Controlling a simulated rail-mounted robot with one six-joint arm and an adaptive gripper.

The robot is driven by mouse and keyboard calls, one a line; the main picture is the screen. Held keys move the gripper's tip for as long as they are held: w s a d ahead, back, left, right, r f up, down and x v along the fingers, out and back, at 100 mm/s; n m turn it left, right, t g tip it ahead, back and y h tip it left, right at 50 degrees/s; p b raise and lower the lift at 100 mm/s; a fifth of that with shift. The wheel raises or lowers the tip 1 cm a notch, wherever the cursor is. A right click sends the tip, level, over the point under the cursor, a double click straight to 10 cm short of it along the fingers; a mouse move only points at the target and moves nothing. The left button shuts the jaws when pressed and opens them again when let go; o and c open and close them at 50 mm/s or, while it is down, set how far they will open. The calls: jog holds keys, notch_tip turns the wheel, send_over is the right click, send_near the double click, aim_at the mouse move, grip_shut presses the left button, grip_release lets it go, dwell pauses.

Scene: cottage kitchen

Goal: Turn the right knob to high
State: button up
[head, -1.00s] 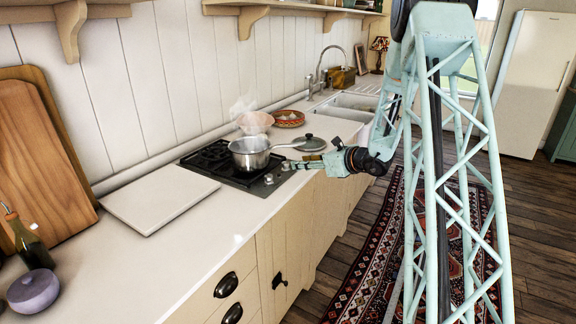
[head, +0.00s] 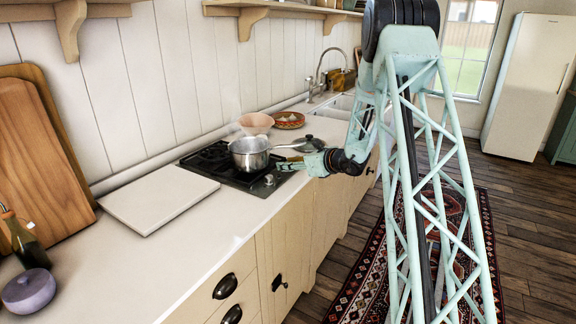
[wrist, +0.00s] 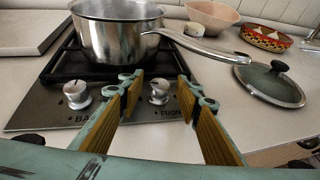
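The cooktop's right knob (wrist: 158,90) is silver and shows between my gripper's fingers in the wrist view. The lettering below it is partly hidden by the right finger. The left knob (wrist: 76,95) sits to the left, outside the fingers. My gripper (wrist: 157,82) is open, its two wood-toned fingers spread on either side of the right knob. I cannot tell whether either finger touches it. In the head view my gripper (head: 288,165) is at the cooktop's front right corner. The small knobs there are hard to make out.
A dark lid (wrist: 270,84) lies on the counter to the right. A pink bowl (head: 256,123) and a patterned dish (head: 290,120) stand behind.

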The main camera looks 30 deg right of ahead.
jog(key=c, duration=0.9)
jog(key=shift+o, duration=0.2)
jog(key=shift+w+d+r+n+y+p, duration=0.1)
jog(key=shift+n+y+p, duration=0.3)
jog(key=shift+p, duration=0.15)
jog(key=shift+w+d+r+n+y+p, duration=0.1)
jog(key=shift+n+y+p, duration=0.2)
jog(key=shift+y+p, duration=0.15)
jog(key=shift+n+g+y+p, duration=0.7)
jog(key=shift+n+y+p, duration=0.1)
jog(key=shift+p, duration=0.25)
jog(key=shift+f, duration=0.1)
jog(key=o, duration=0.9)
jog(key=shift+s, duration=0.1)
jog(key=shift+c, duration=0.2)
jog(key=shift+s, duration=0.1)
